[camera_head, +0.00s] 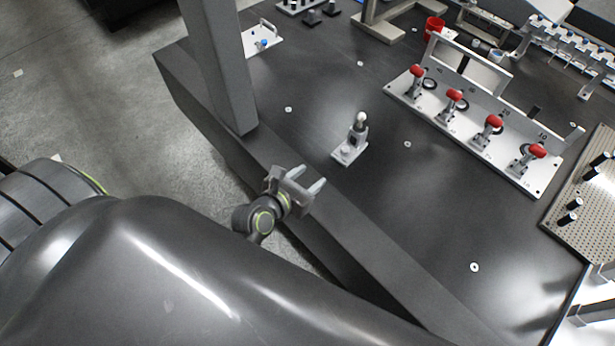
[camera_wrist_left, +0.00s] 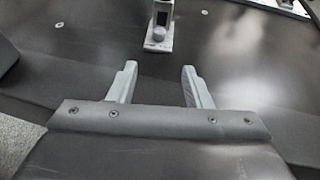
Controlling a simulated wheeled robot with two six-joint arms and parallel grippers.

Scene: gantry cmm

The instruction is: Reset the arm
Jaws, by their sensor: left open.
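My left gripper (camera_head: 308,188) is open and empty. It hangs over the near edge beam of the dark table, pointing toward the table. Its two grey fingers also show apart in the left wrist view (camera_wrist_left: 160,88). A small metal stand with a white ball on top (camera_head: 358,131) stands upright on the table ahead of the gripper, apart from it. Part of that stand shows at the top of the left wrist view (camera_wrist_left: 159,28). My right gripper is not in view.
A grey upright column (camera_head: 222,70) rises at the left edge of the table (camera_head: 420,220). A plate with several red-handled clamps (camera_head: 470,130) stands at the back right. A perforated plate (camera_head: 590,210) lies at the far right. The table's middle is mostly clear.

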